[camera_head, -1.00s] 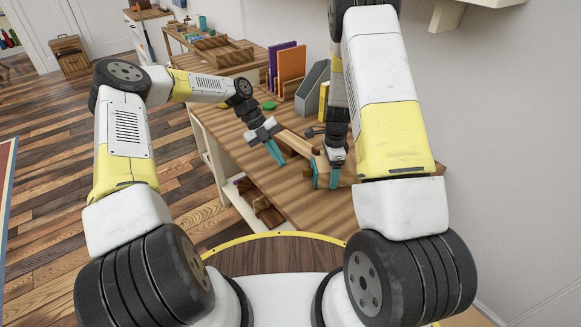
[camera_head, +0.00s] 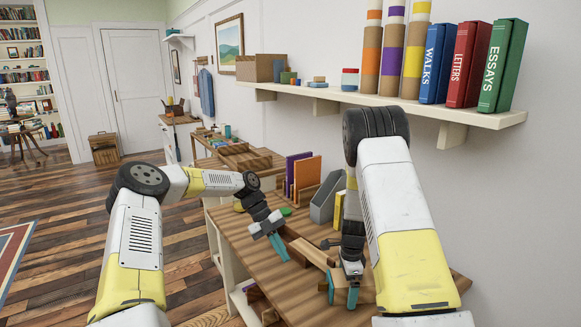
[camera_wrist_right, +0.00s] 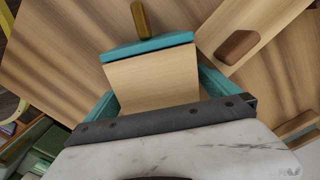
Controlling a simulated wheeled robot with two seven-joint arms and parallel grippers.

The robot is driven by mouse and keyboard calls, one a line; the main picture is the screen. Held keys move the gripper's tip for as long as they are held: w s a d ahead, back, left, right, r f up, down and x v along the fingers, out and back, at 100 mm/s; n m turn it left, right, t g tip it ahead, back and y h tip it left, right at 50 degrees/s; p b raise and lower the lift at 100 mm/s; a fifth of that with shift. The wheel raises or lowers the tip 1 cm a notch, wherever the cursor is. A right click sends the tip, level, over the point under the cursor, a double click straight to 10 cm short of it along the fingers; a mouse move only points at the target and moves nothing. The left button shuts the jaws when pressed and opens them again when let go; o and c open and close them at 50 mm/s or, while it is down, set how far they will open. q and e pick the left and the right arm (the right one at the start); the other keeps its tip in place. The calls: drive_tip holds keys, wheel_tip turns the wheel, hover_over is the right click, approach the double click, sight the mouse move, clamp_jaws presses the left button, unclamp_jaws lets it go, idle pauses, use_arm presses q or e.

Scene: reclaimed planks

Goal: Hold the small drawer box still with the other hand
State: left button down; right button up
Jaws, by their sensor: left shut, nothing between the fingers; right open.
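The small drawer box (camera_wrist_right: 150,80) shows in the right wrist view as pale wood with a teal front edge and a brass-coloured handle. My right gripper (camera_head: 342,292) is open over it, with teal fingers on either side; I cannot tell whether they touch it. In the head view the box is mostly hidden behind this gripper. My left gripper (camera_head: 281,252) is shut and empty, to the left of the box, by the end of a light wooden piece (camera_head: 310,250) on the workbench (camera_head: 255,285).
Behind the grippers stand purple and orange boards (camera_head: 305,174) and a grey file holder (camera_head: 325,198). A wall shelf (camera_head: 400,103) with books and tubes hangs above.

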drive_tip(key=shift+r, duration=3.5)
